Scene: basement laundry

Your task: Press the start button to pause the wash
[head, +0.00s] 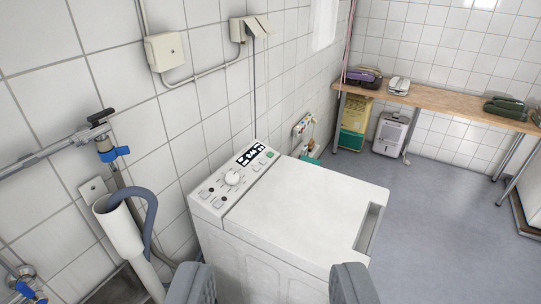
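The white top-loading washing machine (303,206) stands against the tiled wall in the middle of the head view. Its control panel (226,187) runs along the left end of its top, with a round white dial (232,178), a dark display (250,154) and several small buttons. A green button (270,155) sits near the panel's far end; its label is too small to read, so I cannot tell which button is start. My gripper (278,290) is at the bottom edge, its two grey fingers wide apart with nothing seen between them. It is nearer the camera than the panel.
A grey hose in a white standpipe (122,229) and wall pipes with blue valves (114,154) are at the left. A wooden bench (440,98) with irons or similar items stands at the back right. The grey floor (430,210) right of the machine is clear.

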